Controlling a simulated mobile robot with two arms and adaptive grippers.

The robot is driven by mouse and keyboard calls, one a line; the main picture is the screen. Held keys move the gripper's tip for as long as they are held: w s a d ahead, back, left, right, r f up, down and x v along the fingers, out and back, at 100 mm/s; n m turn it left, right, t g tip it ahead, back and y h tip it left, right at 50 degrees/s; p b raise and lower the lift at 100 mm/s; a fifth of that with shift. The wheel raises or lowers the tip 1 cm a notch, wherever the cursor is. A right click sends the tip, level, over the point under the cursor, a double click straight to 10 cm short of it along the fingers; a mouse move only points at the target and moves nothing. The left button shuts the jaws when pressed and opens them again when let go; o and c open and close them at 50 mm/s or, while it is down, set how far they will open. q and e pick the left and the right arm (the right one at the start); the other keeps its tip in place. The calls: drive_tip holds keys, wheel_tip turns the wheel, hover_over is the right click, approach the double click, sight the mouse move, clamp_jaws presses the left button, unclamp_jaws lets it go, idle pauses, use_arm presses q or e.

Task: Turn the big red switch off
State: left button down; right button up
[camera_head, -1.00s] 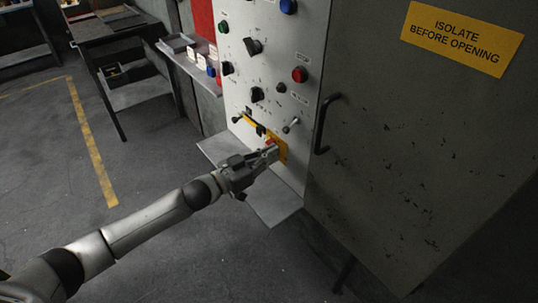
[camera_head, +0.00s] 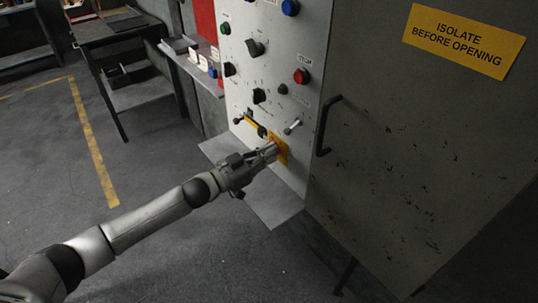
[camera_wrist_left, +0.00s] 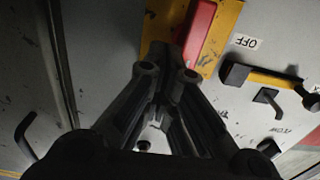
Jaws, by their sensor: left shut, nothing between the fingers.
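The big red switch (camera_wrist_left: 199,32) is a red handle on a yellow plate (camera_wrist_left: 225,28), seen at the top of the left wrist view. A white OFF label (camera_wrist_left: 246,42) is beside the plate. In the head view the yellow plate (camera_head: 283,152) shows low on the grey panel, and my gripper hides most of the red handle. My left gripper (camera_head: 271,150) is shut and empty, with its fingertips at the switch. In the left wrist view the fingertips (camera_wrist_left: 166,73) are close beside the handle's near end; I cannot tell whether they touch. My right gripper is not in view.
The grey panel (camera_head: 262,75) carries several knobs, a red button (camera_head: 301,76) and small levers (camera_head: 293,126). A metal shelf (camera_head: 268,205) juts out below. A cabinet door with a black handle (camera_head: 325,125) stands at the right. The floor at left is open.

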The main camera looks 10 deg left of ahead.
use_arm(q)
drive_tip(key=shift+w+a, duration=0.15)
drive_tip(key=shift+a, duration=0.05)
idle(0.3)
drive_tip(key=shift+w+a+r, duration=0.2)
drive_tip(key=shift+a+r, duration=0.05)
drive_tip(key=shift+a, duration=0.05)
idle(0.5)
drive_tip(key=shift+w+a+p, duration=0.1)
drive_tip(key=shift+a+p, duration=0.1)
drive_tip(key=shift+p, duration=0.1)
idle(0.6)
drive_tip(key=shift+w+a, duration=0.1)
drive_tip(key=shift+a, duration=0.1)
idle(1.2)
idle(0.4)
drive_tip(key=w+a+f+p+v, duration=0.1)
drive_tip(key=p+v, duration=0.2)
drive_tip(key=v, duration=0.5)
drive_tip(key=shift+s+a+f, duration=0.15)
drive_tip(key=shift+s+f, duration=0.05)
idle(0.7)
